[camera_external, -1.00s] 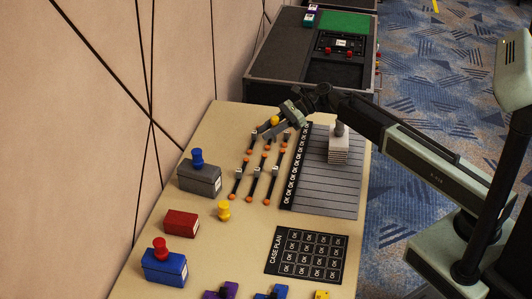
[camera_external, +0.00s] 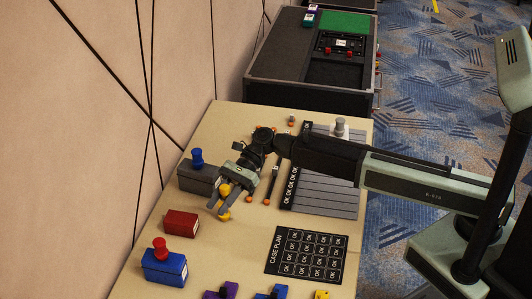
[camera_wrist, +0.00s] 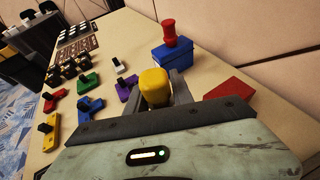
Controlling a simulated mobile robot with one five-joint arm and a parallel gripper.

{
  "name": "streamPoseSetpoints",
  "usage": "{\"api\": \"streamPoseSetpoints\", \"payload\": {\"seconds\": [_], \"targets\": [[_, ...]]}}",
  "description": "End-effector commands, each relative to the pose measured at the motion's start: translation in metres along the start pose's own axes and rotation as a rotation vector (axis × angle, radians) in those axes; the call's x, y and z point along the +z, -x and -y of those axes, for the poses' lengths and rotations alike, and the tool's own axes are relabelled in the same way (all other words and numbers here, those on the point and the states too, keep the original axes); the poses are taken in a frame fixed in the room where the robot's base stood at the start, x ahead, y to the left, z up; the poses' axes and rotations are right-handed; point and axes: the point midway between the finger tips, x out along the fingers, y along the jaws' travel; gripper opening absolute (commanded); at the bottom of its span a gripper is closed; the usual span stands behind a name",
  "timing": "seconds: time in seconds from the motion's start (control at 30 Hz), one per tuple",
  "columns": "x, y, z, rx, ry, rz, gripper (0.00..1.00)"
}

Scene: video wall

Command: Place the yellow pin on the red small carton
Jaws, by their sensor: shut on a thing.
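The yellow pin (camera_external: 225,216) is at my fingertips, close to its spot on the table; only its lower part shows below them. My gripper (camera_external: 217,210) is shut on it. A rounded yellow shape (camera_external: 224,190) also shows higher up between the fingers; I cannot tell whether it belongs to the pin. In the wrist view a yellow block (camera_wrist: 155,86) fills the space between my grey fingers. The red small carton (camera_external: 181,224) lies left of and slightly below the pin, its top bare. It also shows in the wrist view (camera_wrist: 229,89), right of my fingers.
A grey carton (camera_external: 198,180) with a blue pin (camera_external: 197,157) stands behind the red carton. A blue carton (camera_external: 164,268) with a red pin (camera_external: 161,248) stands in front. A black case plan sheet (camera_external: 307,255) lies to the right. Bare table surrounds the red carton.

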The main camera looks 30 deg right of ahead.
Motion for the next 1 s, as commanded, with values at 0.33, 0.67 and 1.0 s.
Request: {"api": "streamPoseSetpoints", "payload": {"seconds": [0.33,0.67,1.0], "targets": [[0.007,-0.047,0.098,-0.001,-0.001,0.0,0.0],[0.011,-0.064,0.131,-0.001,-0.001,0.0,0.0],[-0.023,-0.082,0.138,-0.001,0.0,0.0,0.0]]}}
